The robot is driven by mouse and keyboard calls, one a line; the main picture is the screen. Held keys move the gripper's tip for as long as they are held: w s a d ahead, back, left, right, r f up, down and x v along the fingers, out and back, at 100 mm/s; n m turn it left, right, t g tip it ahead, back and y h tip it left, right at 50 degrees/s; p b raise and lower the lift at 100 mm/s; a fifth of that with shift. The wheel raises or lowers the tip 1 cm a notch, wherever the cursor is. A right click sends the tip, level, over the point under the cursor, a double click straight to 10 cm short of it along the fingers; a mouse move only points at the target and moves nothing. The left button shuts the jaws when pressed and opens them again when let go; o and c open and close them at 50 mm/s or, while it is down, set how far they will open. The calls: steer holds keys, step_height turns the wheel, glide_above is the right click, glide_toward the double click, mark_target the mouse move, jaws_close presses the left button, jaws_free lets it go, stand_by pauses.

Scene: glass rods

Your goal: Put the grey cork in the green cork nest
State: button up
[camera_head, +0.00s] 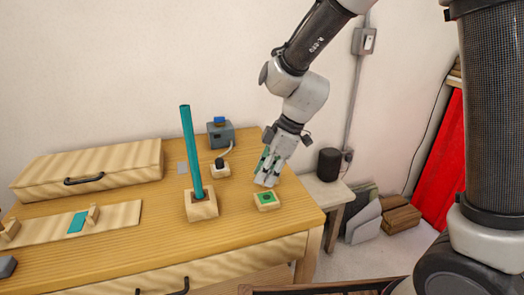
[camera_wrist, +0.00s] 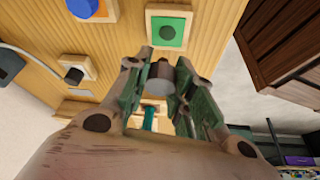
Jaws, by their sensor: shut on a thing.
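The grey cork (camera_wrist: 160,77) is held between the two fingers of my gripper (camera_wrist: 163,80) in the wrist view. Its light grey end faces the camera. The green cork nest (camera_wrist: 168,30) is a green square with a dark round middle in a pale wooden frame, ahead of the cork and apart from it in that view. In the head view my gripper (camera_head: 267,182) is just above the green cork nest (camera_head: 266,200) near the table's right end.
A tall teal rod (camera_head: 192,150) stands in a wooden block (camera_head: 201,207) left of my gripper. A black-knobbed block (camera_head: 220,170) with a cable and a grey box (camera_head: 220,135) lie behind. A wooden case (camera_head: 95,170) is at the left. The table's right edge is close.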

mark_target(263, 198)
steer(key=shift+d+f, duration=0.1)
steer(key=shift+f, duration=2.6)
steer(key=shift+s+f, duration=0.1)
steer(key=shift+f, duration=0.15)
steer(key=shift+s+d+f, duration=0.1)
steer(key=shift+s, duration=0.1)
steer(key=shift+r, duration=0.2)
steer(key=shift+w+r, duration=0.2)
steer(key=shift+r, duration=0.4)
steer(key=shift+w+r, duration=0.1)
steer(key=shift+f, duration=0.55)
steer(key=shift+f, duration=0.35)
